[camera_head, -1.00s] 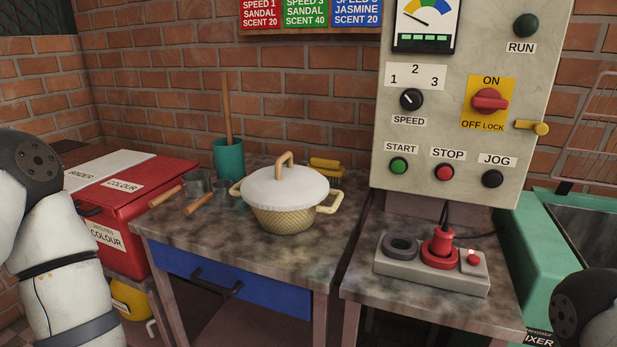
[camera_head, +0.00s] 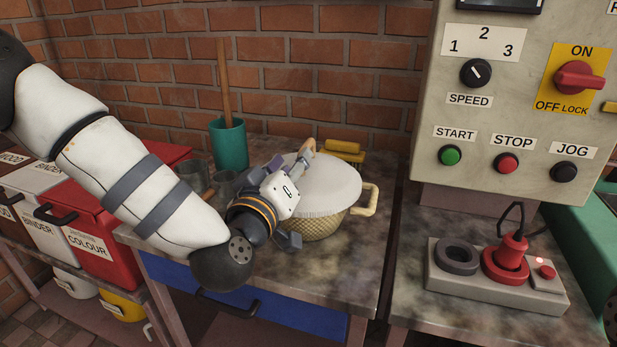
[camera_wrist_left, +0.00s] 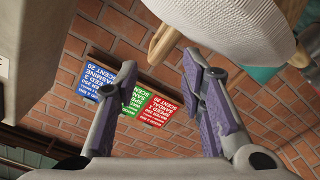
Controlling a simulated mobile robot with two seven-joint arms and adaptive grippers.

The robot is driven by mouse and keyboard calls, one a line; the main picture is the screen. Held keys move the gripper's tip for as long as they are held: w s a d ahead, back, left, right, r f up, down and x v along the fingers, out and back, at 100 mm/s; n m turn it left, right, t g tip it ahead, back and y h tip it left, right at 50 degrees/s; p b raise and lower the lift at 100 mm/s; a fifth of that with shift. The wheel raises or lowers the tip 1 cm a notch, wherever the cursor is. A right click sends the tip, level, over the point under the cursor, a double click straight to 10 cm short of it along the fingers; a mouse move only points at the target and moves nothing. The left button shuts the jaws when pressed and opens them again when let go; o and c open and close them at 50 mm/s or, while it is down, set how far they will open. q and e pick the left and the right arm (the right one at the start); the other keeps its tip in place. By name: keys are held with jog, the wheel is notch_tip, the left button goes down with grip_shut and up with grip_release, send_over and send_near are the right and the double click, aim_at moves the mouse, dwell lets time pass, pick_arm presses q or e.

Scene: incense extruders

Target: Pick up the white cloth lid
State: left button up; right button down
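The white cloth lid (camera_head: 335,182) sits on the woven basket pot (camera_head: 322,226) on the stone-topped table. Its wooden loop handle (camera_head: 307,148) is partly hidden behind my left gripper (camera_head: 290,164). That gripper reaches in from the left over the lid's left side, its fingertips close to the handle. In the left wrist view the gripper (camera_wrist_left: 165,70) is open, with only brick wall and signs showing between the purple-padded fingers. The white lid (camera_wrist_left: 225,22) fills the top there, with a wooden loop beside it. I cannot tell if the fingers touch the lid. My right gripper is out of view.
A teal cup (camera_head: 229,144) with a stick stands behind the lid. Yellow rolls (camera_head: 343,152) lie at the back. A control panel (camera_head: 490,115) and a grey socket block (camera_head: 490,278) stand right. A red bin (camera_head: 100,235) is left. The table's front right is clear.

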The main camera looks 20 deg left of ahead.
aim_at(304, 147)
pick_arm(q)
jog(key=w, duration=0.5)
jog(key=shift+w+d, duration=0.35)
jog(key=shift+s+r, duration=0.1)
grip_shut()
